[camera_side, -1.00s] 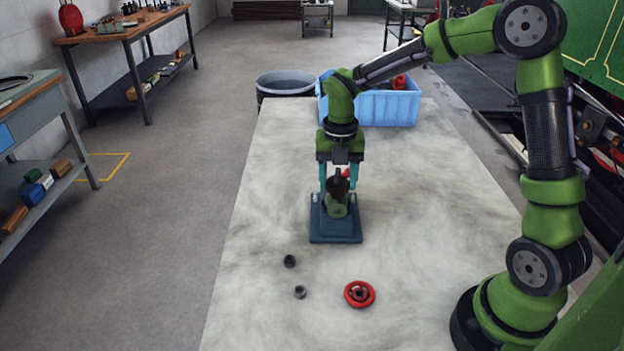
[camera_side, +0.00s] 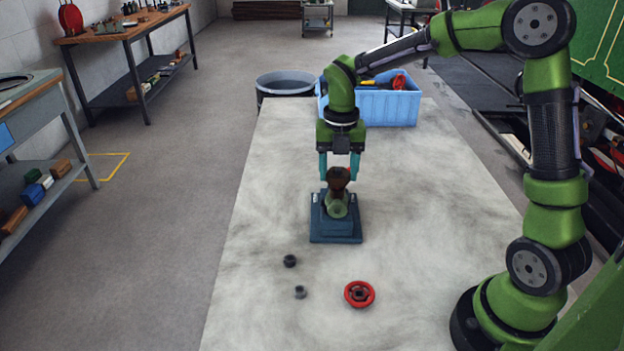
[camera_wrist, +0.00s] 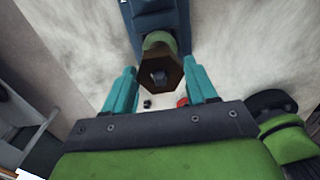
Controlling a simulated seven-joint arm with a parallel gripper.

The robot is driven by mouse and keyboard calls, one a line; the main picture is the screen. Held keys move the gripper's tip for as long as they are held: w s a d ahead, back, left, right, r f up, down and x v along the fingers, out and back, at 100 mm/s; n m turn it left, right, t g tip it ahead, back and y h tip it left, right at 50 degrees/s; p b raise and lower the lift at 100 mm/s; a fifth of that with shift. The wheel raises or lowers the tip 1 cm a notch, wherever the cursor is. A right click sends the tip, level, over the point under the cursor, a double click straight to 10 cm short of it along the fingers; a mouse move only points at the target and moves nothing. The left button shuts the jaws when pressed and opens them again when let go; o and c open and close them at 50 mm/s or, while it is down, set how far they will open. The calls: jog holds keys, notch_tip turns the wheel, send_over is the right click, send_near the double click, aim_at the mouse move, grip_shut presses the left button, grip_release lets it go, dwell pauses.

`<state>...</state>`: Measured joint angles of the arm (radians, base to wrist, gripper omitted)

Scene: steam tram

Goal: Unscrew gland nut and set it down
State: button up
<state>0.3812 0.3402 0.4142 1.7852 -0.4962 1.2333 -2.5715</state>
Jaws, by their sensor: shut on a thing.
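The gland nut (camera_side: 338,176) is a dark brown hexagonal piece at the top of the pale green valve body (camera_side: 338,207). The body stands upright on a blue-grey fixture (camera_side: 336,238). My gripper (camera_side: 339,172) points down, with its teal fingers on either side of the nut, shut on it. In the wrist view the nut (camera_wrist: 160,74) sits between the fingertips, with a grey piece showing at its centre and the green body behind it. I cannot tell whether the nut is clear of the body.
A red handwheel (camera_side: 359,294) and two small dark nuts, one (camera_side: 290,261) farther and one (camera_side: 300,292) nearer, lie on the pale table. A blue crate (camera_side: 388,108) and a grey bin (camera_side: 284,84) are beyond. The table left and right of the fixture is clear.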

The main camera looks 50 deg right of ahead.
jog(key=shift+r, duration=3)
jog(key=shift+r, duration=0.35)
notch_tip(320, 180, up, 4)
jog(key=r, duration=0.1)
send_over(289, 226)
notch_tip(289, 226, down, 21)
jog(key=shift+r, duration=0.1)
jog(key=shift+f, duration=2.05)
jog(key=shift+f, duration=0.15)
